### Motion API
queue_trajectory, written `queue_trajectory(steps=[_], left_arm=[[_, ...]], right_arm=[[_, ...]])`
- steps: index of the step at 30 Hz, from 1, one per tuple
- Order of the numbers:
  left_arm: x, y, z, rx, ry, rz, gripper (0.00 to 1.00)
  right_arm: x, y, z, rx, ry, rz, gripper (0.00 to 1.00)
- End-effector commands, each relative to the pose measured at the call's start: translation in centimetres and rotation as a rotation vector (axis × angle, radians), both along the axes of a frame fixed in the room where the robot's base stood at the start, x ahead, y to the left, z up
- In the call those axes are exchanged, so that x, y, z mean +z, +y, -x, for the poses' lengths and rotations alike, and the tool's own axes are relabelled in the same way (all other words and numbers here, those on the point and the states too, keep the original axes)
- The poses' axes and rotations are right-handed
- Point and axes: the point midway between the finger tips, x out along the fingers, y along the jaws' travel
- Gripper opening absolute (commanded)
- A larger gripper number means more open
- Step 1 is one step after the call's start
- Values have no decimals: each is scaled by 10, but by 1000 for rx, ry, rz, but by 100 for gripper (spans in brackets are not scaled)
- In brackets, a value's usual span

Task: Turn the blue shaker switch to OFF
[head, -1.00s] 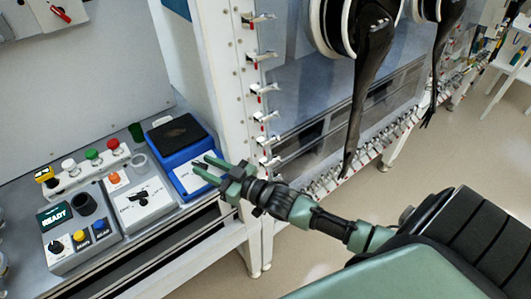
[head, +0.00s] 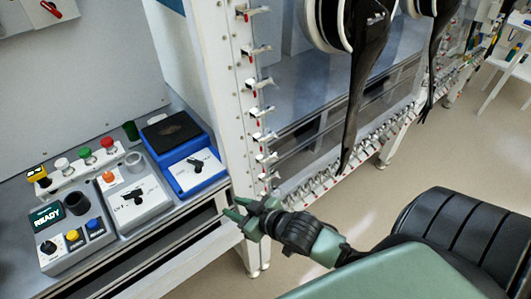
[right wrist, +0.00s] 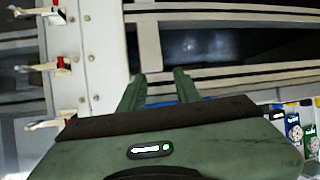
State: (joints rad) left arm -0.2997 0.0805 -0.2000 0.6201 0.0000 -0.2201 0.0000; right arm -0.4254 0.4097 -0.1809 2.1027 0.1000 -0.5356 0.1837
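The blue shaker (head: 214,182) stands at the right end of the bench, with a dark pad on top. Its white front panel carries a black switch (head: 198,165); the labels are too small to read, so I cannot tell its setting. My right gripper (head: 231,206) is open and empty, to the lower right of the shaker and apart from it. In the right wrist view the two green fingers (right wrist: 159,88) are spread, with a strip of blue (right wrist: 172,102) partly hidden behind the gripper body. My left gripper is not in view.
Left of the shaker are a grey device with a black switch (head: 132,197), a control box with a READY display (head: 47,214), and a row of coloured knobs (head: 85,154). A white clamp-lined post (head: 238,93) rises just right of the shaker. Open floor lies at right.

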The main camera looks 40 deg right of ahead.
Motion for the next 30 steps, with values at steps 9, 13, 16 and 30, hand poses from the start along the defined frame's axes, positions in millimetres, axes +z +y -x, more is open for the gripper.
queue_trajectory(steps=[9,13,16,30], left_arm=[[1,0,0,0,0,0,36],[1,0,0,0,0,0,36],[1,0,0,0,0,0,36],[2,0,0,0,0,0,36]], right_arm=[[-46,-4,44,-62,257,77,33],[-65,-5,63,-77,353,100,33],[-81,-6,76,-85,418,115,33],[-138,-5,119,-100,619,152,33]])
